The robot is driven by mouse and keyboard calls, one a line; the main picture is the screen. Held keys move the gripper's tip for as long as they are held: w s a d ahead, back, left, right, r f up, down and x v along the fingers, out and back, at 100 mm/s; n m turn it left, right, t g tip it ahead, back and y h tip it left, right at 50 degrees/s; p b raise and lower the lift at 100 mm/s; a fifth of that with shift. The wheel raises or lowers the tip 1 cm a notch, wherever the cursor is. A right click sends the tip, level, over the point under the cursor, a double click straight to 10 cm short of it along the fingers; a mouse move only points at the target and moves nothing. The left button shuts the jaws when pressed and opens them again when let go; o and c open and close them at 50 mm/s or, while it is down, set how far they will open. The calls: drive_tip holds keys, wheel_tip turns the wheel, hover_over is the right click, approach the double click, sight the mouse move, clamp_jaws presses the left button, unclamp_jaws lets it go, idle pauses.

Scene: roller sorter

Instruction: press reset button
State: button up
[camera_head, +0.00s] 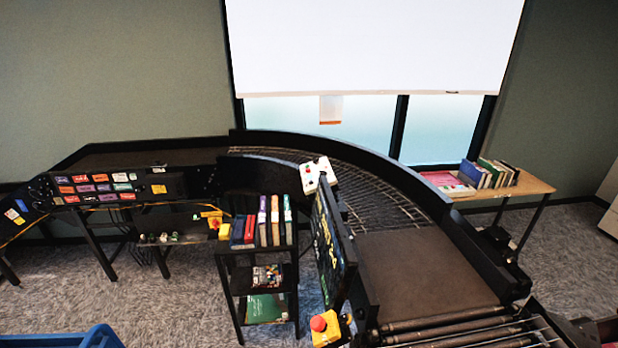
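No button can be read as "reset" at this size. A white control box (318,173) with small coloured buttons is on the inner side of the conveyor curve, at the top of a dark upright panel (333,245). A yellow box with a large red mushroom button (318,324) is at the bottom centre, by the near end of the conveyor. A smaller yellow box with red on it (219,226) is left of the shelf. My gripper is not in view.
The curved roller conveyor (385,205) runs from the left to the bottom right. A black shelf (262,290) holds books inside the curve. A wooden table (525,183) with books stands at right. A blue crate (60,340) is at bottom left. Carpet is open left of the shelf.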

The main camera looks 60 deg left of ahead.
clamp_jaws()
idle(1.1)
